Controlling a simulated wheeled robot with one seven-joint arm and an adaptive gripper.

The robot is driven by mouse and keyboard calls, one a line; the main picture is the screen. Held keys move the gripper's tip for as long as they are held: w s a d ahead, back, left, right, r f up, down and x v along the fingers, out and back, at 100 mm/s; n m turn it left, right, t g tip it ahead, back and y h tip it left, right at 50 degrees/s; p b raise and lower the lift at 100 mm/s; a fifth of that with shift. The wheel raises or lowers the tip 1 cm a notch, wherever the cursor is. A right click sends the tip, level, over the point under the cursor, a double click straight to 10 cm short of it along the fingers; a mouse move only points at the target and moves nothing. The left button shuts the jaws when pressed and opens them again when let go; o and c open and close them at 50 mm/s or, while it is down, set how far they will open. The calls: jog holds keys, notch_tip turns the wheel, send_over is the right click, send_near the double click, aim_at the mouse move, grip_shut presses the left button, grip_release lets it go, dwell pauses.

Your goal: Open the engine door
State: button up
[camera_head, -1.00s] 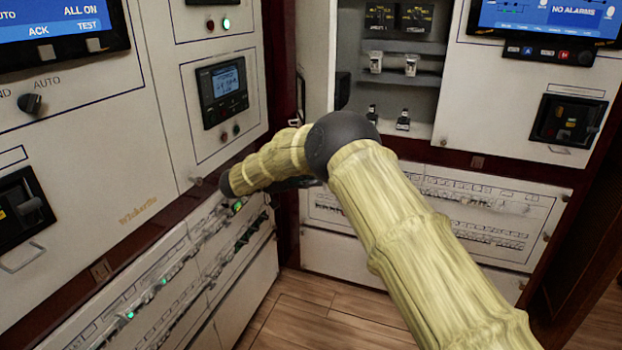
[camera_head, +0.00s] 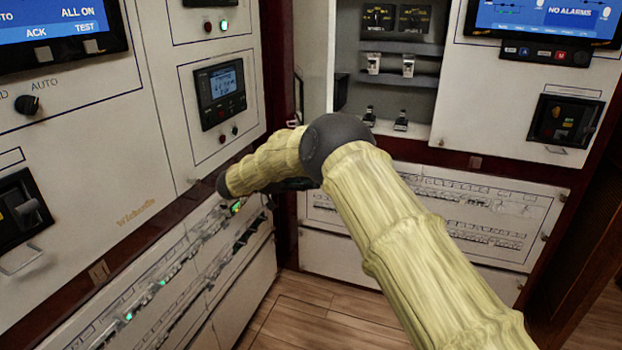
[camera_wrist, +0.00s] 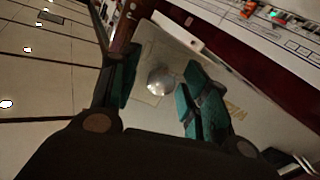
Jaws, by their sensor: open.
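In the wrist view my gripper (camera_wrist: 157,74) is open, with its two teal-padded fingers spread. A round silver knob (camera_wrist: 160,80) on a pale panel (camera_wrist: 150,112) shows in the gap between them. I cannot tell whether the fingers touch the knob. In the head view a small knob (camera_head: 193,181) sits at the lower right of the left white panel (camera_head: 100,140), beside my arm. My arm hides the gripper there. No door in view is clearly marked as the engine door.
An open cabinet with shelves (camera_head: 400,78) stands at the back, beside a white upright edge (camera_head: 316,60). Breaker rows (camera_head: 165,285) run along the lower left, and more breakers (camera_head: 485,235) line the back right. The wooden floor (camera_head: 315,310) is clear.

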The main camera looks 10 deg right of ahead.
jog(key=a, duration=0.7)
jog(key=shift+s, duration=0.3)
